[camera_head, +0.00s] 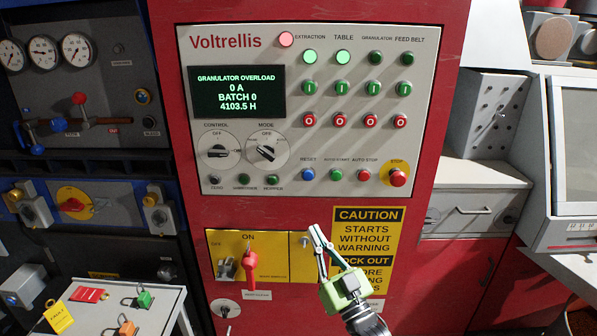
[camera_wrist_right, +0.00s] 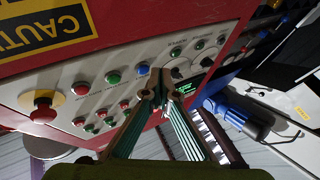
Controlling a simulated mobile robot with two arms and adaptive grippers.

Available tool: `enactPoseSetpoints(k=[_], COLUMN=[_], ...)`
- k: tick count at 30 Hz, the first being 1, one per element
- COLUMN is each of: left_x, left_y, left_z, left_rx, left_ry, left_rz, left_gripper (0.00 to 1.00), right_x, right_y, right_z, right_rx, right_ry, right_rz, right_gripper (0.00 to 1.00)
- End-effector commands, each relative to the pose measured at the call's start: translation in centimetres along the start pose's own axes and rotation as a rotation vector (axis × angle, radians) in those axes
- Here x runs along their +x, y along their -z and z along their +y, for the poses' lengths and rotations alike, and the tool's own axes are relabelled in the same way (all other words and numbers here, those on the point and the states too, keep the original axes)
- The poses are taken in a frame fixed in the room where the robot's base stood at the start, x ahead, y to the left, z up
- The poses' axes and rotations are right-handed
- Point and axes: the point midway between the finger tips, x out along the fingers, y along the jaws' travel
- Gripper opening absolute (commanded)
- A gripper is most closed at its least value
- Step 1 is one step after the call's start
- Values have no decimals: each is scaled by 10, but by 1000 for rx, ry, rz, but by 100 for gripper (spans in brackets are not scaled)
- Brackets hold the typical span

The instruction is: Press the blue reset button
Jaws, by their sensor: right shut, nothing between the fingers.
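The blue reset button (camera_head: 308,174) is on the lower row of the grey Voltrellis control panel (camera_head: 230,50), under the label RESET. In the right wrist view the blue button (camera_wrist_right: 143,69) shows just beyond the fingertips, with the panel turned about. My right gripper (camera_head: 315,231) is shut and empty. In the head view its tips appear below the blue button, over the red cabinet front near the yellow plate. In the wrist view its fingertips (camera_wrist_right: 159,88) meet and overlap the panel; I see no contact with the button. My left gripper is not in view.
Green buttons (camera_head: 335,174) and a red stop knob (camera_head: 398,178) lie right of the blue button; black selector knobs (camera_head: 217,150) are up and left. A red rotary handle (camera_head: 249,259) juts out at lower left. The display (camera_head: 237,92) reads GRANULATOR OVERLOAD.

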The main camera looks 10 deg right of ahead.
Motion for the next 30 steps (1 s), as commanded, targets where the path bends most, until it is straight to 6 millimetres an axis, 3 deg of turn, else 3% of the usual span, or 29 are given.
enactPoseSetpoints(k=[1,3,6,10,23,30], left_x=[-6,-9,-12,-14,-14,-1], left_y=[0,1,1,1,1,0], left_z=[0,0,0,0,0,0], left_rx=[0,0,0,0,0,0], left_ry=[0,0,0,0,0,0], left_rz=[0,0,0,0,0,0], left_gripper=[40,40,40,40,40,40], right_x=[9,16,23,28,29,42], right_y=[24,47,72,91,95,85], right_z=[-1,-2,-4,-6,-6,3], right_rx=[2,4,10,15,16,15], right_ry=[6,11,17,21,23,23], right_rz=[42,88,139,177,188,189], right_gripper=[0,0,0,0,0,0])
